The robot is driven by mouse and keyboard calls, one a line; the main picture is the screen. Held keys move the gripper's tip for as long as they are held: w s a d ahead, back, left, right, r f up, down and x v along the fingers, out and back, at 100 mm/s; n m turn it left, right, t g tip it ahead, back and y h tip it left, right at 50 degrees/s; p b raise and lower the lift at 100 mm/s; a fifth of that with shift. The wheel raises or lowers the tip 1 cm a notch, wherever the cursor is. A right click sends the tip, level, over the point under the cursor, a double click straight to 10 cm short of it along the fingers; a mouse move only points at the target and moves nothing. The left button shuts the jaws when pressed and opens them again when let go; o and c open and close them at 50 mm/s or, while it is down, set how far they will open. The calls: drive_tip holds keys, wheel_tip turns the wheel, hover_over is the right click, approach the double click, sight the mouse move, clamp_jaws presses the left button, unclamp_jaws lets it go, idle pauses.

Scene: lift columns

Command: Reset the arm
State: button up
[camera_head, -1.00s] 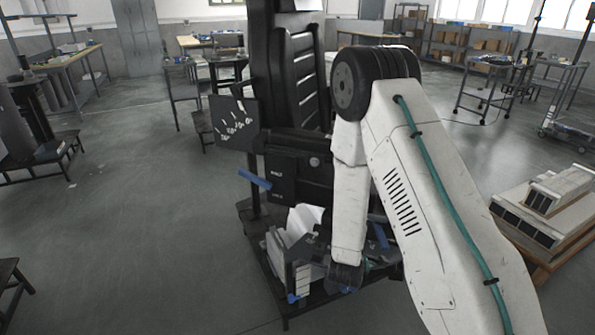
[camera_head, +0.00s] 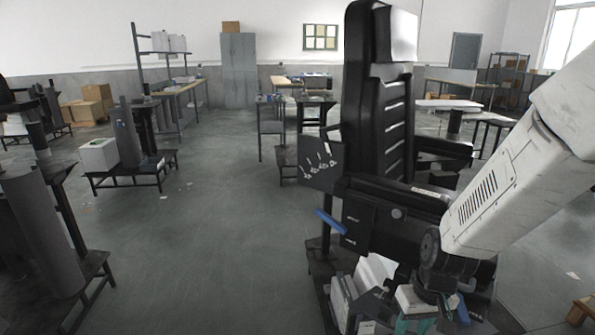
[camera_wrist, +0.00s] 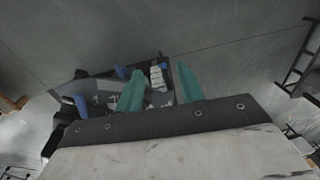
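My gripper (camera_head: 418,328) is low in the head view, at the bottom edge, in front of the base of a tall black column. In the wrist view my gripper (camera_wrist: 161,78) shows two teal fingers set well apart, with nothing clearly held between them. My white arm comes in from the right edge of the head view and slopes down to the left, toward the dark wrist joint. Part of the gripper is cut off by the frame's lower edge.
The tall black column (camera_head: 380,120) with a seat-like ribbed panel stands close by. A blue handle (camera_head: 330,222) juts from its left. White blocks (camera_head: 372,272) lie at its base, near the gripper. Stands and low tables are at the left. The floor (camera_head: 215,240) is open at centre left.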

drive_tip(key=s+d+r, duration=0.1)
drive_tip(key=s+r, duration=0.7)
drive_tip(key=r, duration=0.3)
drive_tip(key=s+d+r+m+t+h, duration=0.1)
drive_tip(key=s+r, duration=0.8)
drive_tip(key=r, duration=0.2)
drive_tip(key=shift+d+r, duration=0.25)
